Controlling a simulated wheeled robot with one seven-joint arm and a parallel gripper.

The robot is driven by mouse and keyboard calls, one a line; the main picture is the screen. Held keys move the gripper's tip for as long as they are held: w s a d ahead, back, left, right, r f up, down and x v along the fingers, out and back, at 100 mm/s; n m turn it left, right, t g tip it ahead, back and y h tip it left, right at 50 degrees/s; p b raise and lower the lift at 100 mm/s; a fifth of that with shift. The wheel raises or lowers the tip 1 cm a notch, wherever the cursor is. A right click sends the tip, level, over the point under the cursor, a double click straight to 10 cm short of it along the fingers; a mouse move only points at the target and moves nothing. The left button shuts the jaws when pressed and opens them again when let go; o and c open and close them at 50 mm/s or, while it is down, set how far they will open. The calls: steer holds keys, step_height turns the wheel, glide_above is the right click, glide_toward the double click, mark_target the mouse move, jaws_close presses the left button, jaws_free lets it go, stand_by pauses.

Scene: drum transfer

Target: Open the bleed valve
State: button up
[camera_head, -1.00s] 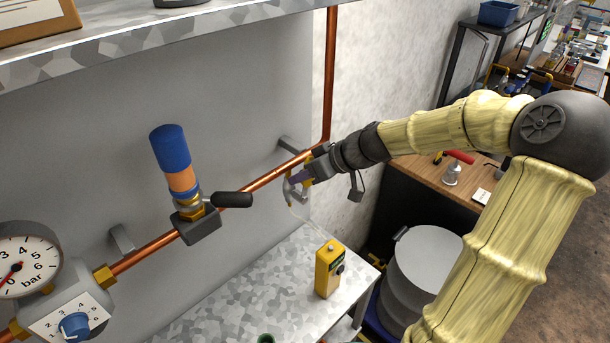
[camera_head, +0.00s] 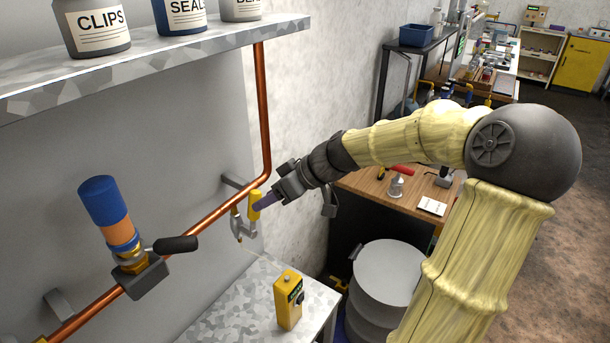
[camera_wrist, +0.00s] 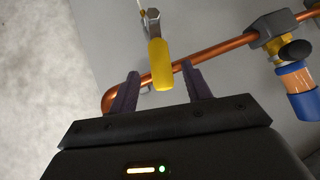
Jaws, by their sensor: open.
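The likely bleed valve is a brass fitting (camera_head: 132,262) in a grey block on the copper pipe, left of my arm. A blue-and-orange cylinder (camera_head: 108,208) tops it, and its black lever (camera_head: 176,244) points right. The fitting, cylinder and black lever end (camera_wrist: 295,50) also show upper right in the wrist view. My gripper (camera_head: 267,201) is open, well right of that valve. Its fingers (camera_wrist: 160,78) stand either side of a yellow handle (camera_wrist: 159,65) on a metal clamp (camera_head: 243,228) at the pipe. Whether they touch the handle is unclear.
The copper pipe (camera_head: 220,210) runs along the grey panel and bends upward. A shelf with jars (camera_head: 97,30) hangs above. A yellow box (camera_head: 288,300) stands on the metal table below, with a thin cord toward the clamp. A grey drum (camera_head: 385,275) stands right.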

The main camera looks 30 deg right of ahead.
steer(key=v, duration=1)
steer(key=shift+s+p, duration=0.15)
steer(key=shift+p, duration=0.15)
steer(key=shift+d+r, duration=0.1)
steer(key=shift+r, duration=0.05)
